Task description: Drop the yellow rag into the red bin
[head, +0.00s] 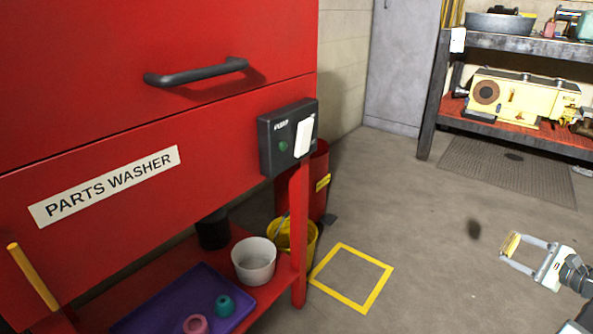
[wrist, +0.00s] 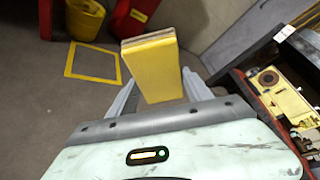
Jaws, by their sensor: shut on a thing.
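My gripper (head: 525,252) is at the right of the head view, held above the floor. It is shut on the yellow rag (head: 510,244), a flat folded block. In the wrist view the rag (wrist: 152,68) sits between the two fingers of my gripper (wrist: 155,88). The red bin (head: 318,185) stands on the floor behind the corner of the parts washer, partly hidden by it, with a yellow label on its side. The red bin (wrist: 128,15) also shows at the top of the wrist view, cut off by the frame. My gripper is well apart from it.
A red parts washer (head: 110,110) fills the left, with a white bucket (head: 254,262) on its low shelf. A yellow bucket (head: 305,243) stands beside the red bin. A yellow floor square (head: 377,291) is empty. A workbench (head: 433,100) stands back right. The middle floor is clear.

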